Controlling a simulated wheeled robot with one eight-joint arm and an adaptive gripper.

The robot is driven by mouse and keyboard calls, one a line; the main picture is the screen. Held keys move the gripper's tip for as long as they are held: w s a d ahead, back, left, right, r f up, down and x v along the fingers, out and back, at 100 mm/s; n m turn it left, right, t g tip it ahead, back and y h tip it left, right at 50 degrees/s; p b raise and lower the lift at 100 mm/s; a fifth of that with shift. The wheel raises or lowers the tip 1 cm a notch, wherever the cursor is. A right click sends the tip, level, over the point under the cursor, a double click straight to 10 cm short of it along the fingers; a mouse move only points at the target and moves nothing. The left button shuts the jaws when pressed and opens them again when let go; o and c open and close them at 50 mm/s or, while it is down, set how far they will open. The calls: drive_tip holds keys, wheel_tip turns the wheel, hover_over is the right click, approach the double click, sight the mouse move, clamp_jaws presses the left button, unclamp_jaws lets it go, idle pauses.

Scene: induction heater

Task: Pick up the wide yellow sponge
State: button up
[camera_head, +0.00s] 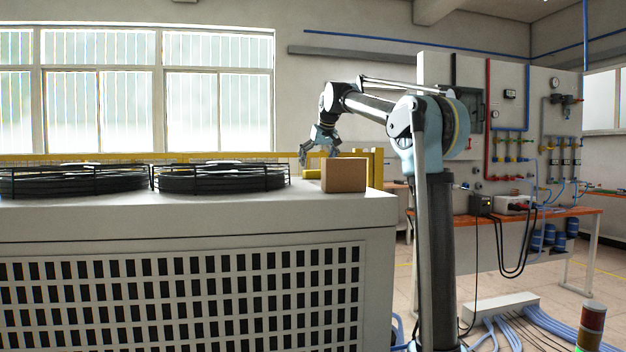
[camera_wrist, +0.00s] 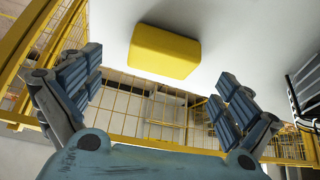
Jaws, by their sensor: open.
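The wide yellow sponge (camera_wrist: 164,52) lies on the pale top surface (camera_wrist: 235,25) in the wrist view, ahead of my fingers and between their lines. In the head view a small part of the sponge (camera_head: 312,174) shows just left of a brown box, which may hide some of it. My gripper (camera_wrist: 158,88) is open and empty, with one finger on each side and the sponge beyond the tips. In the head view my gripper (camera_head: 318,155) is above and close to the sponge, pointing down. No contact with the sponge shows.
The brown box (camera_head: 344,175) stands on the unit's top near its right edge, close to the sponge. Two round black fan grilles (camera_head: 221,178) sit to the left. A yellow railing (camera_head: 376,168) runs behind the unit; its mesh (camera_wrist: 150,115) shows below the sponge in the wrist view.

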sight(314, 174)
drive_tip(key=x, duration=0.5)
drive_tip(key=shift+a, duration=0.1)
drive_tip(key=shift+c, duration=0.4)
drive_tip(key=c, duration=1)
